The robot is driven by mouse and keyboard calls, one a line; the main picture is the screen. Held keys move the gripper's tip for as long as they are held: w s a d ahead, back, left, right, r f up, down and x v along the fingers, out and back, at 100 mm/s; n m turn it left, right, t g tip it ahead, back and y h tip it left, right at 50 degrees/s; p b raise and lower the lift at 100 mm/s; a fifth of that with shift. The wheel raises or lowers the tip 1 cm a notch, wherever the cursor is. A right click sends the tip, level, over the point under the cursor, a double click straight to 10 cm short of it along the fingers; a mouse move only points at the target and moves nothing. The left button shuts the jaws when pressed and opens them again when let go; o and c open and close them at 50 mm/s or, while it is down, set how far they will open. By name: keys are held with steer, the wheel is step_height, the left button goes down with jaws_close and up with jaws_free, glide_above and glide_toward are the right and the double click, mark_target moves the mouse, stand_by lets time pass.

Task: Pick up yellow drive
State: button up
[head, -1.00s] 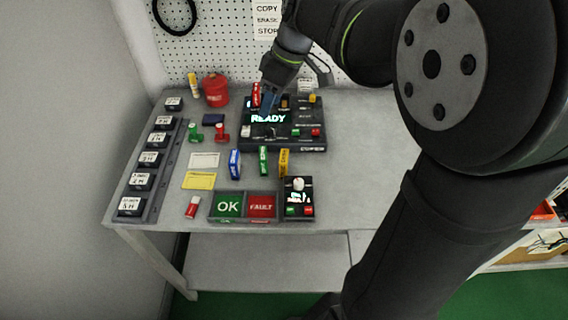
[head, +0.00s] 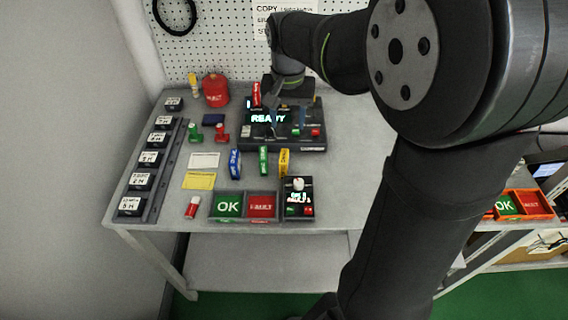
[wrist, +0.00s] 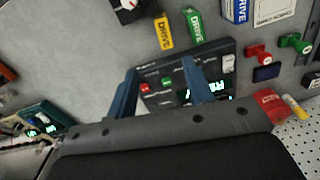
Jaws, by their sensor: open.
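The yellow drive (head: 284,162) stands upright on the table in front of the black dock, rightmost of a row with the green drive (head: 263,160) and the blue drive (head: 235,163). The yellow drive (wrist: 163,30) also shows in the wrist view, beyond the fingertips. My gripper (head: 288,124) is over the black dock, behind the yellow drive and apart from it. Its two blue fingers are spread with nothing between them, as the wrist view of my gripper (wrist: 160,72) shows.
The black dock (head: 312,146) has a lit READY display and a red drive (head: 256,96) standing at its back left. OK and FAULT trays (head: 244,218) and a small black device (head: 299,200) stand at the front. The table right of the dock looks clear.

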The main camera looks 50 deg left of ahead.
mark_target(284, 156)
step_height(284, 156, down, 10)
steer(key=shift+f, duration=0.15)
steer(key=shift+s+a+f, duration=0.15)
steer(key=shift+s+f, duration=0.05)
steer(key=shift+f, duration=1.15)
steer(key=shift+s+a+f, duration=0.1)
steer(key=shift+s+f, duration=0.05)
steer(key=shift+f, duration=1.15)
jaws_close()
steer(key=shift+r, duration=0.1)
